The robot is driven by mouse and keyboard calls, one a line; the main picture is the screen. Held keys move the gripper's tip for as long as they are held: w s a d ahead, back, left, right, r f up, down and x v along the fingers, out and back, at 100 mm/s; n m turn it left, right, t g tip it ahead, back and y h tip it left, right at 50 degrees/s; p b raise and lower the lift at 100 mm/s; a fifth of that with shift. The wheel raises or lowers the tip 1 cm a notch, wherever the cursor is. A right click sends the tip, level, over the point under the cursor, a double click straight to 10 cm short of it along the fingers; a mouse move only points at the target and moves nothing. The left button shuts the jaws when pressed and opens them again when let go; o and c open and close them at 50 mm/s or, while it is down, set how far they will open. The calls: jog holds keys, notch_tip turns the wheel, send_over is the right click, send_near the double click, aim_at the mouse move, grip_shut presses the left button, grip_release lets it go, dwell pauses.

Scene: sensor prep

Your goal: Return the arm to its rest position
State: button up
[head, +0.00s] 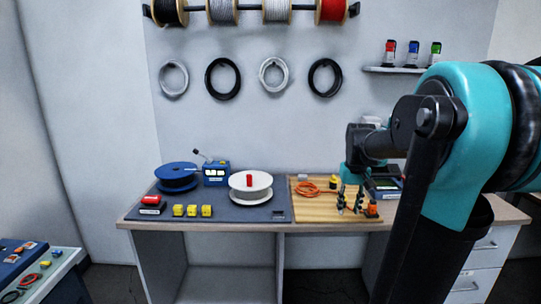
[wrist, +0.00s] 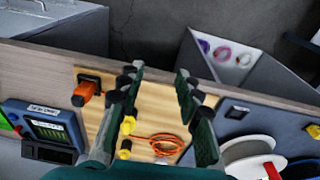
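My teal arm (head: 465,140) reaches in from the right in the head view and extends over the right part of the workbench. My gripper (head: 350,205) points down above the wooden board (head: 304,210). In the wrist view, the two dark green fingers of my gripper (wrist: 160,75) stand well apart with nothing between their tips. An orange cable coil (head: 306,188) lies on the board to the left of the gripper; it also shows in the wrist view (wrist: 165,140). How far the fingertips are above the board is hard to tell.
An orange-handled part (head: 371,209) and a meter with a screen (wrist: 50,128) are near the gripper. A white spool (head: 250,193), blue spool (head: 176,175) and yellow blocks (head: 192,211) occupy the grey mat. A small shelf (head: 400,70) hangs above.

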jog(key=s+a+f+t, duration=0.1)
jog(key=s+a+f, duration=0.2)
jog(key=s+f, duration=0.5)
jog(key=s+a+f+t, duration=0.1)
jog(key=s+a+f, duration=0.2)
jog(key=s+f, duration=0.5)
jog(key=shift+s+a+f+t, duration=0.3)
jog(key=shift+s+f+t, duration=0.1)
jog(key=shift+s, duration=0.1)
jog(key=shift+r, duration=0.1)
